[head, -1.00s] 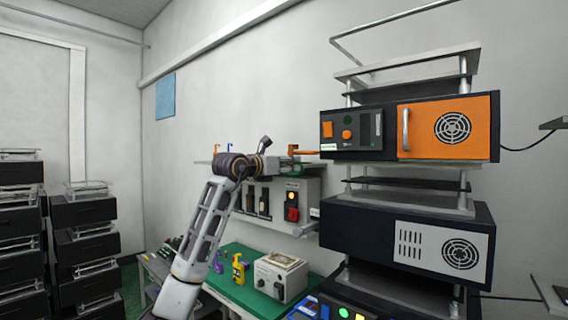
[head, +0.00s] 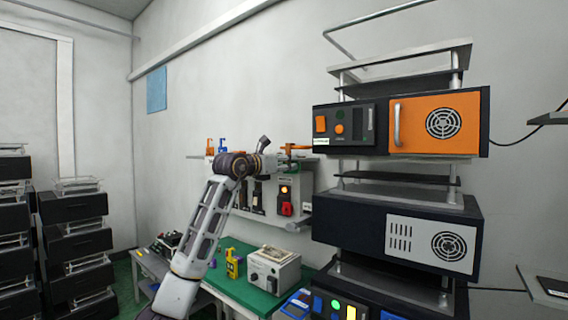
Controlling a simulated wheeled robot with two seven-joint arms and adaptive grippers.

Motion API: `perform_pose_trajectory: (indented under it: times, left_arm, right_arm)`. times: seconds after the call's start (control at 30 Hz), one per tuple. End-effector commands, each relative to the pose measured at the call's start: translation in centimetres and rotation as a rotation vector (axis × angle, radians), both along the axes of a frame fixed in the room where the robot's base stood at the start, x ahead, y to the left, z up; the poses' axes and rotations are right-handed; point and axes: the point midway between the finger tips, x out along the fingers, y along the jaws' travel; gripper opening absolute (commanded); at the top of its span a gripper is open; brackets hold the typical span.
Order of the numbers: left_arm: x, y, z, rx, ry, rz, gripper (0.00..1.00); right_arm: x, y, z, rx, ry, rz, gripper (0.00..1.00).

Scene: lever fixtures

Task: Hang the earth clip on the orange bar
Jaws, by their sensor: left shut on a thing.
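A thin orange bar (head: 297,147) shows at the left of the orange-fronted unit, just right of my left gripper. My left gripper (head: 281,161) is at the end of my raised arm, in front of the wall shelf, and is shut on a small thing. I take this to be the earth clip; it is mostly hidden by the gripper and too small to make out. The gripper is close to the bar's left end. I cannot tell whether the clip touches the bar. My right gripper is not in view.
The orange-fronted unit (head: 436,124) sits on a rack above a dark unit (head: 350,228). Small orange (head: 210,147) and blue (head: 222,146) items stand on the shelf. Below, a green-topped bench (head: 262,298) holds a grey box (head: 273,270) and a yellow item (head: 232,264).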

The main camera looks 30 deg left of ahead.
Motion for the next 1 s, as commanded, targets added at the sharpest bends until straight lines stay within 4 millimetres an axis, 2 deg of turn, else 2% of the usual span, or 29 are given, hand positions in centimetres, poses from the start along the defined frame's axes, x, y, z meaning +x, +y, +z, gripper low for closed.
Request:
perform_pose_trajectory:
  times: [0.27, 0.3, 0.47, 0.7, 1.0]
  left_arm:
    - [0.0, 0.0, 0.0, 0.0, 0.0, 0.0, 0.21]
    - [0.0, 0.0, 0.0, 0.0, 0.0, 0.0, 0.49]
    - [0.0, 0.0, 0.0, 0.0, 0.0, 0.0, 0.69]
    - [0.0, 0.0, 0.0, 0.0, 0.0, 0.0, 0.69]
    - [-0.5, 0.1, -0.1, 0.0, 0.001, 0.001, 0.69]
  right_arm:
    - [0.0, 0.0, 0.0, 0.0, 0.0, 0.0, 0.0]
    - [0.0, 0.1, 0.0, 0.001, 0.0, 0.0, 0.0]
    - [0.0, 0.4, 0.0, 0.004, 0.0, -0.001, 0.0]
    - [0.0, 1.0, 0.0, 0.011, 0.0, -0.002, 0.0]
    - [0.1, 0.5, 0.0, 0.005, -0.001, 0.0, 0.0]
